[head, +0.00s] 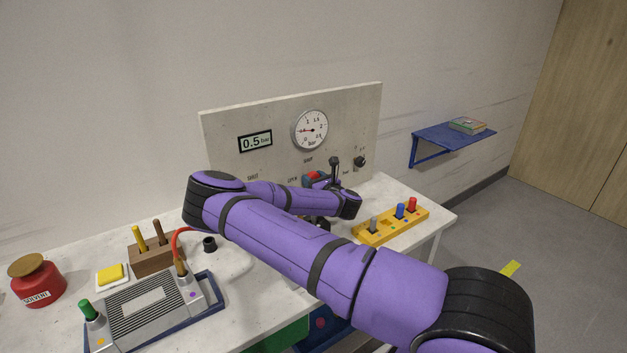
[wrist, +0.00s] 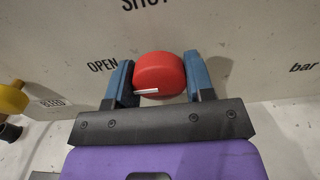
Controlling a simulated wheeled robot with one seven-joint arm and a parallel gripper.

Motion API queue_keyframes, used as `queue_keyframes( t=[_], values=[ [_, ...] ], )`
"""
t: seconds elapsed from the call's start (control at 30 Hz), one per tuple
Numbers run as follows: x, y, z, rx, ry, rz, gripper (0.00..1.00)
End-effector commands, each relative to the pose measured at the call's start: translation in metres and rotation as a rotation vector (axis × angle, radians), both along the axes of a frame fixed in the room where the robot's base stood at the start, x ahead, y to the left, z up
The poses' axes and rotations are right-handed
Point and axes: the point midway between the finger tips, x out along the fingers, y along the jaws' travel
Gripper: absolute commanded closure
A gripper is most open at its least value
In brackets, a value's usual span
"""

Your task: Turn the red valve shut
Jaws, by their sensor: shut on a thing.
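The red valve (wrist: 160,74) is a round red knob with a white line on it, on the upright panel (wrist: 245,45). In the wrist view it sits between the two blue-grey fingers of my gripper (wrist: 158,82), which is shut on it. The white line lies about level and points left, towards the word OPEN. The word SHUT is partly cut off above the knob. In the head view the valve (head: 312,175) shows only in part behind my purple arm. The gauge (head: 309,130) has a red needle, and the display (head: 255,141) reads 0.5 bar.
A black knob (head: 360,162) is on the panel right of the valve. A yellow block with coloured pegs (head: 366,237) stands on the bench at right. A grey device (head: 150,305), wooden block (head: 152,262) and red solvent jar (head: 38,284) stand at left.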

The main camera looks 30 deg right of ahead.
Motion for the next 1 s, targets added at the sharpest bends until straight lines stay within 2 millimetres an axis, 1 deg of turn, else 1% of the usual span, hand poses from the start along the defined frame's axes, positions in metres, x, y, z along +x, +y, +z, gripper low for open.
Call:
queue_keyframes(
  t=[0.17,0.37,1.0],
  values=[
    [-0.0003,-0.0001,-0.0001,0.064,0.002,-0.001,0.75],
    [-0.0003,-0.0002,0.0001,0.205,0.006,-0.002,0.75],
    [-0.0004,0.0007,0.0014,0.81,0.025,-0.001,0.75]
  ],
)
